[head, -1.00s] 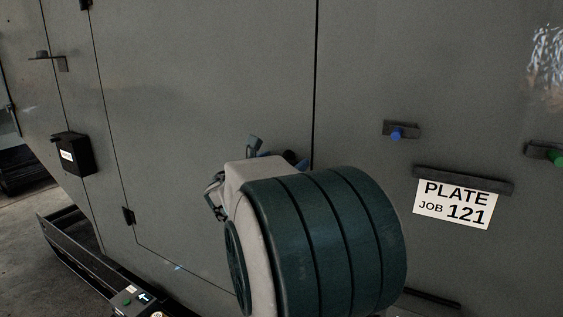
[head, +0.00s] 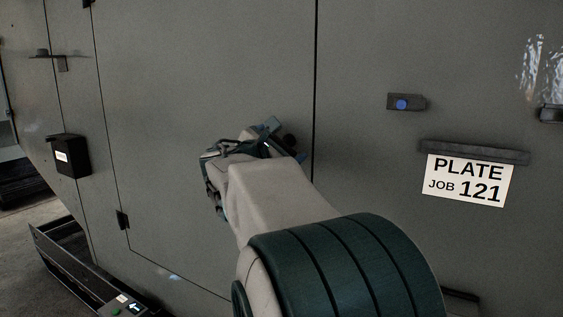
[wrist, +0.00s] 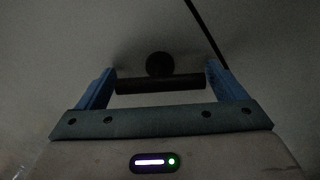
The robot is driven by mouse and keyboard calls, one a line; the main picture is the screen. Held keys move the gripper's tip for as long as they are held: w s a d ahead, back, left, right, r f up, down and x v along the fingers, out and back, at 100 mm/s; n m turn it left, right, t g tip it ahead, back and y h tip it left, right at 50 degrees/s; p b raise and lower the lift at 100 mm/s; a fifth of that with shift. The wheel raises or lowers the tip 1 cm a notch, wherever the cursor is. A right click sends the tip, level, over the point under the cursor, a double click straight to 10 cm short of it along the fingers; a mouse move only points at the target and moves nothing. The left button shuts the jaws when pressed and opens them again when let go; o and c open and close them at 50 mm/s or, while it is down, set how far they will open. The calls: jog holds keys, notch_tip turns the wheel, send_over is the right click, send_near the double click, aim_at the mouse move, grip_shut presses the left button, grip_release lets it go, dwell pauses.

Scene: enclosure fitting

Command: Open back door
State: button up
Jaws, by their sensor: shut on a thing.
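The grey back door (head: 200,100) is a large flat panel with dark hinges on its left side. Its right edge is a thin dark seam, and the door looks closed and flush. A dark handle (head: 290,143) sits near that seam, partly hidden by my gripper (head: 281,138). In the wrist view, the handle shows as a dark bar (wrist: 160,85) with a round part behind it. The bar spans between the two blue fingers of my gripper (wrist: 160,72), which is shut on it.
A sign reading PLATE JOB 121 (head: 468,182) hangs from a dark strip on the right panel, below a blue button (head: 402,104). A black box (head: 68,156) and a small bracket (head: 58,57) stick out at the left. A low rail with a control panel (head: 118,305) lies at lower left.

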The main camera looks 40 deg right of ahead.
jog(key=shift+f+m+b, duration=0.1)
jog(key=shift+m+b, duration=1)
jog(key=shift+b, duration=0.15)
jog(key=o, duration=0.7)
jog(key=shift+a, duration=0.1)
jog(key=b+v, duration=0.1)
jog(key=v, duration=1.2)
jog(key=shift+a, duration=0.3)
jog(key=shift+s, duration=0.1)
